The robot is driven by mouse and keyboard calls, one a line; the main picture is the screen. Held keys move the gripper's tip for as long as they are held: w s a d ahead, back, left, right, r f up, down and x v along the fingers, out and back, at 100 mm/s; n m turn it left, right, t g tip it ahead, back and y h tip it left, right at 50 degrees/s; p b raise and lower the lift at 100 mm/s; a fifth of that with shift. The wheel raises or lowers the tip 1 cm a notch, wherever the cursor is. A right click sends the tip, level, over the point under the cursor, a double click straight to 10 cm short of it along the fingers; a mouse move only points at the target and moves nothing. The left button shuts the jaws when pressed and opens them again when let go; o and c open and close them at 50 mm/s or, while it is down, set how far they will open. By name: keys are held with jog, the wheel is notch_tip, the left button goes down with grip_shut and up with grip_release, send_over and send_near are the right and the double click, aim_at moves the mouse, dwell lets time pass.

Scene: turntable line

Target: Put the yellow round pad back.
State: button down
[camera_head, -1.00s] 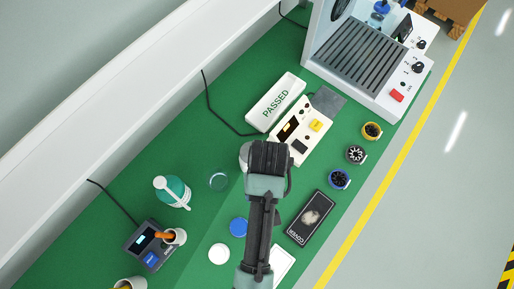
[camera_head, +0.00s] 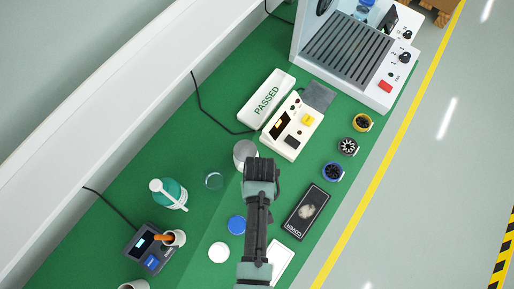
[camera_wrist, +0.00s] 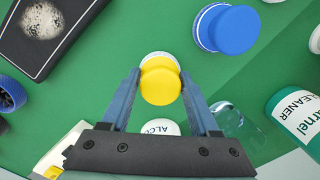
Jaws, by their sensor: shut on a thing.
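My gripper (camera_wrist: 160,88) is shut on the yellow round pad (camera_wrist: 160,87), one finger on each side of it. A whitish ridged round edge (camera_wrist: 155,57) shows just beyond the pad; I cannot tell whether it touches it. In the head view my wrist hangs over the green table (camera_head: 205,145), and hides the pad and fingertips. The blue round pad (camera_head: 237,224) and the white round pad (camera_head: 218,252) lie on the table; the blue one also shows in the wrist view (camera_wrist: 232,30).
A grey-white cylinder (camera_head: 245,150) stands close to my wrist. The cream tester box (camera_head: 281,143), the PASSED block (camera_head: 266,98), the COVER plate (camera_head: 307,208) and several round dark-centred pieces lie around. A cleaner bottle (camera_head: 169,195) and a clear glass (camera_head: 213,180) stand left.

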jog(key=shift+c, duration=0.6)
grip_release()
notch_tip(320, 180, up, 12)
jog(key=w, duration=0.1)
jog(key=w+d+r+t+h, duration=0.1)
jog(key=w+d+r+t, duration=0.2)
jog(key=w+r+t, duration=0.95)
jog(key=w+r, duration=0.4)
jog(key=r, duration=0.4)
jog(key=w+r+t, duration=0.1)
jog(key=w+r, duration=0.5)
jog(key=r, duration=0.3)
jog(key=s+a+r+t, duration=0.15)
jog(key=r+t, duration=0.25)
jog(key=r, duration=0.8)
jog(key=s+a+r+t, duration=0.15)
jog(key=r+t, duration=0.35)
jog(key=r, duration=0.8)
jog(key=s+r+m+t, duration=0.1)
jog(key=s+r+t, duration=0.5)
jog(key=s+r, duration=0.5)
notch_tip(320, 180, up, 4)
jog(key=shift+f+m, duration=0.2)
jog(key=shift+m, duration=0.1)
